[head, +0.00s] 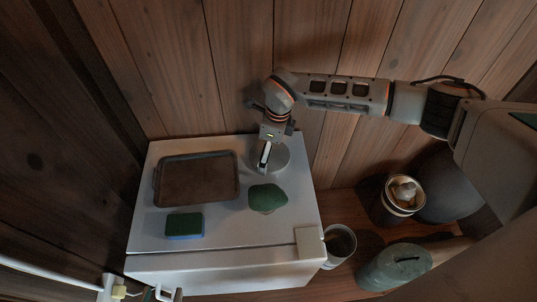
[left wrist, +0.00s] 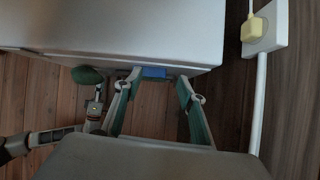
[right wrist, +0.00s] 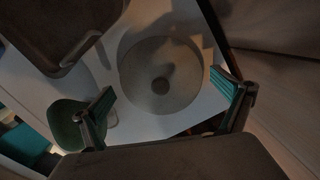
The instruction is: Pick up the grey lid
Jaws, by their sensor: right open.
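The grey lid (head: 281,157) lies flat on the white cabinet top, near its back right corner. In the right wrist view the round lid (right wrist: 185,60) shows a dark central knob (right wrist: 161,86). My right gripper (head: 264,158) comes in from the right and is above the lid, pointing down.
To the right stand a pail (head: 339,243), a jar (head: 403,192) and a green canister (head: 396,267). A wooden wall is behind.

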